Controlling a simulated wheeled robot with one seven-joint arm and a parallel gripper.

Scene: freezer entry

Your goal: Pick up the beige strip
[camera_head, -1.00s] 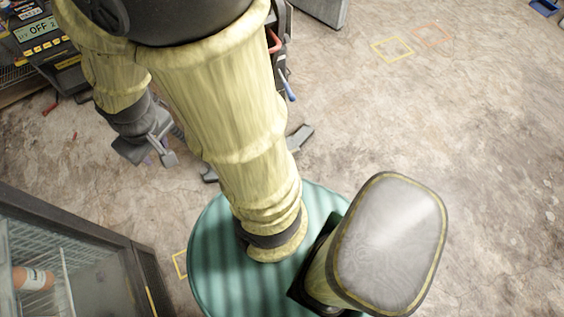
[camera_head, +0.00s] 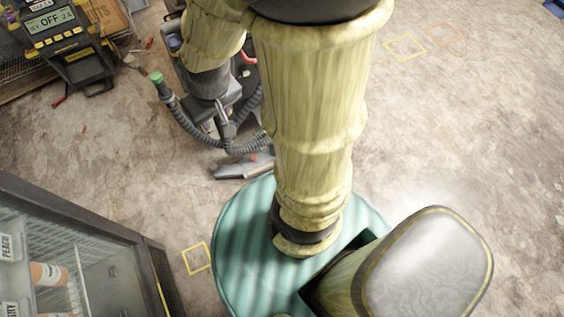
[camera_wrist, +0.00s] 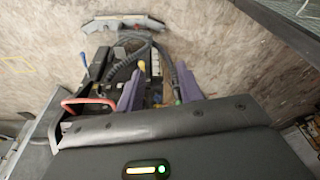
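My gripper (camera_head: 226,128) hangs over a dark machine with a corrugated hose (camera_head: 240,148). In the wrist view, the two purple fingers of my gripper (camera_wrist: 158,92) are spread apart, with nothing seen clamped between them. A narrow pale beige strip (camera_wrist: 156,66) shows beyond and between the fingers, among dark machine parts and the hose. It looks like the beige strip, but it is small and partly hidden. I cannot tell how far below the fingertips it lies. I cannot make out the strip in the head view.
A grey floor nozzle (camera_head: 243,167) lies in front of the machine. A red handle (camera_wrist: 88,104) stands at its left in the wrist view. Floor at right is clear.

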